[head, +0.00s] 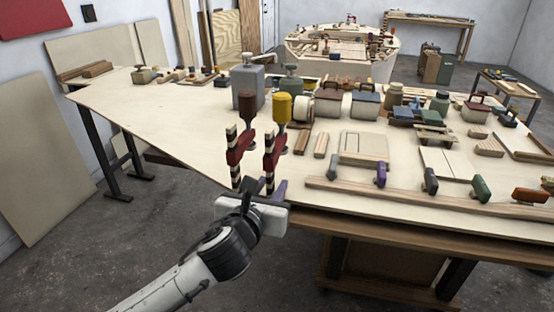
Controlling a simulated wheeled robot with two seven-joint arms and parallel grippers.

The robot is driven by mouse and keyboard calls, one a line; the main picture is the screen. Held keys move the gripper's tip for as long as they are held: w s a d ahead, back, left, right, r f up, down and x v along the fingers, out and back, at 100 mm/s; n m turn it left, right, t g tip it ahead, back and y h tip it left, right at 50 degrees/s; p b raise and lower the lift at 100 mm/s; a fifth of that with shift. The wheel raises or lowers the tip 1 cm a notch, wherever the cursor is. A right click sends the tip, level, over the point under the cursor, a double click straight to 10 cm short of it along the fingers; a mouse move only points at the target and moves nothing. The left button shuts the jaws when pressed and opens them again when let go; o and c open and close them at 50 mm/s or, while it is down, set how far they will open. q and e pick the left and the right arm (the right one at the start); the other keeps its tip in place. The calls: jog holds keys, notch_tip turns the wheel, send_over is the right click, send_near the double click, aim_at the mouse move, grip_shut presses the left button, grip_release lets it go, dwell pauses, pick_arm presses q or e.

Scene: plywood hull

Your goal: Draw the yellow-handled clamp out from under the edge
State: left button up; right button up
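The yellow-handled clamp (268,150) stands upright at the near left edge of the plywood table. It has a yellow handle (282,107), a red jaw and a black-and-white striped bar. A similar clamp with a dark red-brown handle (247,105) stands just to its left. My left gripper (265,187) is low in front of the edge. Its fingers appear spread on either side of the lower end of the yellow-handled clamp's bar; I cannot tell whether they touch it. The clamps' lower ends are partly hidden by the gripper. My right gripper is out of view.
The plywood table top (180,115) is bare at left. A wooden rail (420,198) with several coloured-handled pieces runs along the near edge at right. Tins, boxes and wood strips (321,145) crowd behind the clamps. Open floor (110,250) lies at the left.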

pick_arm(q)
jog(key=shift+c, duration=0.4)
grip_shut()
jog(key=shift+r, duration=0.15)
jog(key=shift+f+p+v, duration=0.25)
jog(key=shift+p+v, duration=0.6)
jog(key=shift+v, duration=0.25)
jog(key=shift+f+p+v, duration=0.2)
jog(key=shift+p+v, duration=0.6)
jog(key=shift+v, duration=0.3)
jog(key=shift+s+a, duration=0.1)
jog(key=shift+s, duration=0.35)
jog(key=shift+s+a+p, duration=0.25)
jog(key=shift+s+p, duration=0.25)
jog(key=shift+s, duration=0.25)
jog(key=shift+s+a+p, duration=0.3)
jog(key=shift+s+p, duration=0.15)
jog(key=shift+s, duration=0.3)
jog(key=shift+s+a+p, duration=0.25)
jog(key=shift+s+p, duration=0.25)
jog(key=shift+s, duration=0.25)
